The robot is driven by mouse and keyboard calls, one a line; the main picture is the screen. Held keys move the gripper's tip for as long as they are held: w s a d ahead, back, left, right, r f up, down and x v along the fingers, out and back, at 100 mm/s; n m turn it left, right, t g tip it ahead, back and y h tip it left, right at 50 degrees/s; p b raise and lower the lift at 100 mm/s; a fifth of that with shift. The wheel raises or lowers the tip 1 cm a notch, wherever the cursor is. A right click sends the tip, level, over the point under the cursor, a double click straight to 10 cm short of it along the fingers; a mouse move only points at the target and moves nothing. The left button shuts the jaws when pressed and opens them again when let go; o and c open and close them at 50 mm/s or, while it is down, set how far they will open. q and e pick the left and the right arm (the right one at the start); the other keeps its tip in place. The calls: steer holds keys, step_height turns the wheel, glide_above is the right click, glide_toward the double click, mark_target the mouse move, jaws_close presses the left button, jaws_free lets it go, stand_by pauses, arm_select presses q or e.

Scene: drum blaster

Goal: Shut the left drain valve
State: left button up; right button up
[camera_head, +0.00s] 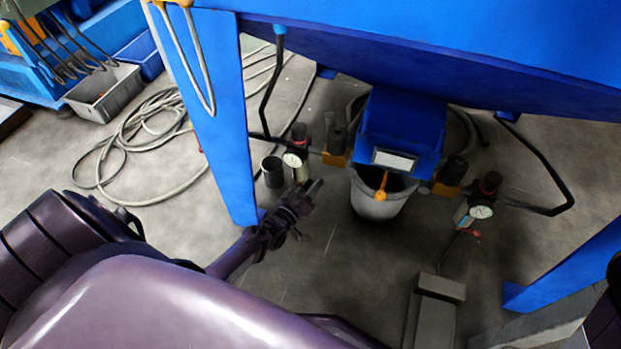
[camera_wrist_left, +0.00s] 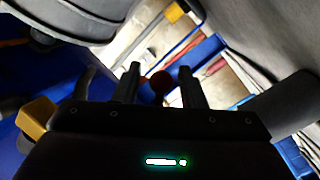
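The left filter-regulator unit (camera_head: 293,160) with its round white gauge hangs under the blue machine, left of the hopper outlet. My left gripper (camera_head: 312,193) is just below and in front of it in the head view. In the left wrist view the two fingers of my left gripper (camera_wrist_left: 158,88) stand apart. A dark red-orange round knob (camera_wrist_left: 160,81) shows between them, seemingly the left drain valve's handle end; a gap shows on each side of it. The valve body and lever are hidden or too dark to tell. My right gripper is out of view.
A grey bucket (camera_head: 380,196) stands under the blue outlet, with an orange handle (camera_head: 381,184) above it. A blue leg (camera_head: 223,120) rises left of my left gripper. A matching right unit (camera_head: 478,211) hangs at right. A coiled hose (camera_head: 135,140) lies on the floor.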

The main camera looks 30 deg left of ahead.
arm_select(q)
jaws_close()
steer(key=r+n, duration=0.1)
steer(key=n, duration=0.2)
steer(key=r+n+t+y, duration=0.1)
steer(key=n, duration=0.3)
steer(key=d+r+n+t, duration=0.1)
steer(key=n, duration=0.2)
steer(key=shift+w+r+n+y, duration=0.1)
steer(key=shift+w+n+y, duration=0.05)
steer(key=shift+n+y, duration=0.2)
stand_by(0.5)
